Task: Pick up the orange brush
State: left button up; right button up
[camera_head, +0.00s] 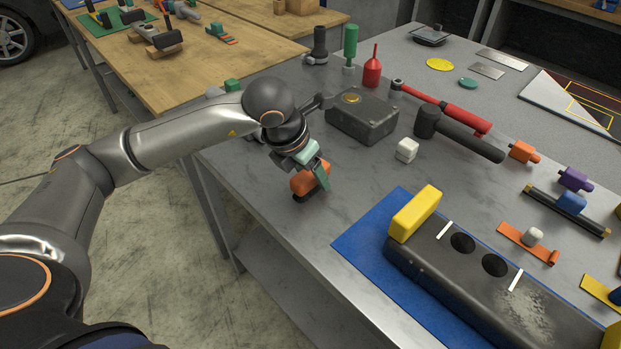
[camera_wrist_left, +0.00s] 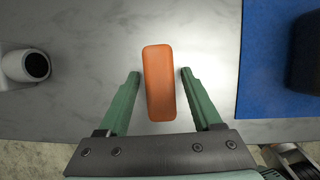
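The orange brush (camera_head: 301,183), an orange block over a dark underside, is on the grey workbench near its left edge. My left gripper (camera_head: 318,174) reaches down over it, and a green finger hides part of it. In the left wrist view the brush (camera_wrist_left: 159,84) lies lengthwise between the two green fingers of my left gripper (camera_wrist_left: 160,76). The fingers are open, with a visible gap on each side of the brush. My right gripper is in neither view.
A grey metal box (camera_head: 362,115) and a white cube (camera_head: 407,149) stand behind and to the right of the brush. A blue mat (camera_head: 367,254) with a dark block (camera_head: 450,280) lies to the right. The bench surface around the brush is mostly clear.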

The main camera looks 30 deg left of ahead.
pick_arm(q)
grip_shut()
dwell(0.3)
dwell(0.3)
jog(key=shift+r+p, duration=0.35)
jog(key=shift+p, duration=0.15)
notch_tip(320, 180, up, 3)
jog(key=shift+f, duration=0.2)
jog(key=s+d+r, duration=0.2)
jog(key=s+r, duration=0.8)
jog(key=s, duration=0.4)
jog(key=shift+b, duration=0.35)
jog(key=shift+r, duration=0.1)
